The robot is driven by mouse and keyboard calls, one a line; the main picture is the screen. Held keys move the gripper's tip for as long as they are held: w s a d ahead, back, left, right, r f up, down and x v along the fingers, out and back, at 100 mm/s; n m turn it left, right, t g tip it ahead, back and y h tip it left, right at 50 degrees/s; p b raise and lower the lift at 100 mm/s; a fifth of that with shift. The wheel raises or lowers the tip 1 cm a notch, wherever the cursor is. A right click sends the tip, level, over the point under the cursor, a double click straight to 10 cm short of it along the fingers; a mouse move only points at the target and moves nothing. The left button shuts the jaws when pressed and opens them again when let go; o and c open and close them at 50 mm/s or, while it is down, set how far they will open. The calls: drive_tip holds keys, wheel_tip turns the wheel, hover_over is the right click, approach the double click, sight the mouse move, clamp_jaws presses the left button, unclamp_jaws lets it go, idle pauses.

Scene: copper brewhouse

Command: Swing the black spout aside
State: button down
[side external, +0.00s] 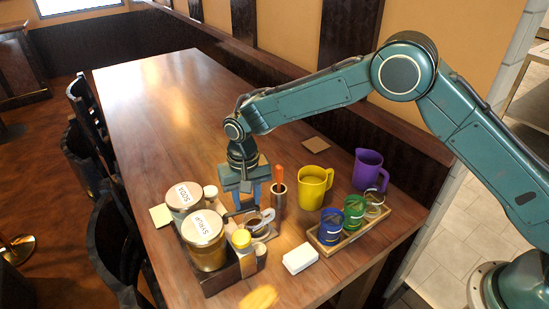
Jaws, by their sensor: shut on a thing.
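My gripper (247,207) points down over the near part of the wooden table, just right of the lidded jars. Its jaws are shut on a small dark piece, which appears to be the black spout (238,212). The spout is thin and partly hidden by the fingers, so its exact angle is hard to tell. A small pale-and-dark fitting (263,228) sits directly below and to the right of the jaws.
A wooden caddy (222,281) holds jars labelled SODA (184,195) and SYRUP (205,231). The far table is clear.

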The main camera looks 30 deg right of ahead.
drive_tip(key=s+m, duration=0.1)
drive_tip(key=m, duration=0.1)
drive_tip(key=s+a+m, duration=0.1)
drive_tip(key=m, duration=0.1)
drive_tip(key=shift+r, duration=0.1)
drive_tip(key=shift+s+a+m, duration=0.25)
drive_tip(key=shift+m, duration=0.55)
drive_tip(key=shift+s+a+m, duration=0.2)
drive_tip(key=shift+a+m, duration=0.05)
drive_tip(key=shift+m, duration=0.55)
drive_tip(key=shift+s+a+m, duration=0.25)
drive_tip(key=shift+m, duration=0.55)
drive_tip(key=c, duration=1)
unclamp_jaws()
drive_tip(key=shift+o, duration=0.2)
drive_tip(key=shift+r, duration=0.1)
wheel_tip(320, 180, up, 14)
hover_over(244, 210)
drive_tip(key=s+a, duration=0.1)
drive_tip(key=s, duration=0.2)
drive_tip(key=shift+s+a+f, duration=0.1)
drive_tip(key=shift+a+f, duration=0.05)
drive_tip(key=shift+f, duration=0.05)
